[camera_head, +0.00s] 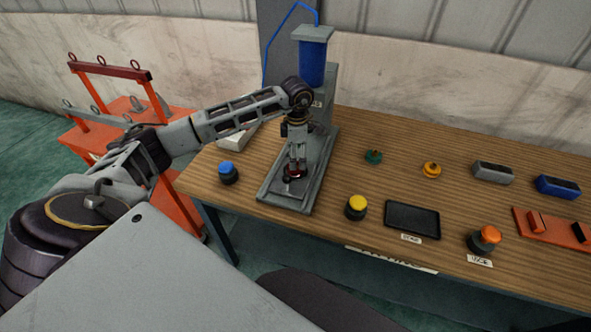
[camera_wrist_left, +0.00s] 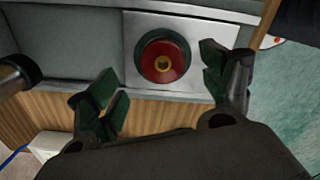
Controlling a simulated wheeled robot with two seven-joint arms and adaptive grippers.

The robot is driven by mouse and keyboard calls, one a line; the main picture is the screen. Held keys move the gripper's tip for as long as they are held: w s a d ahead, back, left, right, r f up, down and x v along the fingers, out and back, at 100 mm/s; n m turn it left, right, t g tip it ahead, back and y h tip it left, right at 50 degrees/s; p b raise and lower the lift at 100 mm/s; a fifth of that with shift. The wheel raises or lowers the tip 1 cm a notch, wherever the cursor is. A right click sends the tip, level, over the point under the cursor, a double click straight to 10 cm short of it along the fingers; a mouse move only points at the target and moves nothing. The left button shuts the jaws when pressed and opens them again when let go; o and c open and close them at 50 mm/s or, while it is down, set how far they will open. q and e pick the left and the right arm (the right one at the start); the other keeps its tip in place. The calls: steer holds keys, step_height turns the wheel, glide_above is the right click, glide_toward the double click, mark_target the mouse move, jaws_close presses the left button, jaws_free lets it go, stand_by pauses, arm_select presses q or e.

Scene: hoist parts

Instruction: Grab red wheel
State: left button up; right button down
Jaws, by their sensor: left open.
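The red wheel (camera_wrist_left: 163,61) is round with a yellow ring around its centre hole. It sits on the grey metal base plate (camera_head: 265,194) of a press-like machine. In the head view the wheel (camera_head: 292,174) is partly hidden by my left gripper (camera_head: 296,167), which points down over it. In the left wrist view the two dark green fingers of my left gripper (camera_wrist_left: 164,87) are apart, one on each side of the wheel and a little nearer the camera's lower edge. No contact with the wheel shows. My right gripper is in neither view.
The machine's blue cylinder (camera_head: 312,63) rises behind my gripper. A blue-topped knob (camera_head: 228,173) stands left of the base, a yellow-topped one (camera_head: 356,207) right of it. A black tray (camera_head: 412,219) and an orange rack (camera_head: 555,229) are farther right. An orange cart (camera_head: 120,115) stands left.

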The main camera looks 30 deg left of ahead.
arm_select(q)
steer(key=shift+s+f+p, duration=0.25)
steer(key=shift+f+p, duration=0.15)
steer(key=shift+f, duration=0.8)
steer(key=shift+a+f, duration=0.1)
steer(key=shift+f, duration=1.25)
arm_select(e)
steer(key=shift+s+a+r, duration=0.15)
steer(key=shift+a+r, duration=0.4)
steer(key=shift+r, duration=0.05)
arm_select(q)
steer(key=shift+c, duration=0.5)
steer(key=c, duration=1.4)
steer(key=shift+c, duration=0.4)
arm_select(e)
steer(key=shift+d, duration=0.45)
arm_select(q)
steer(key=shift+r, duration=0.1)
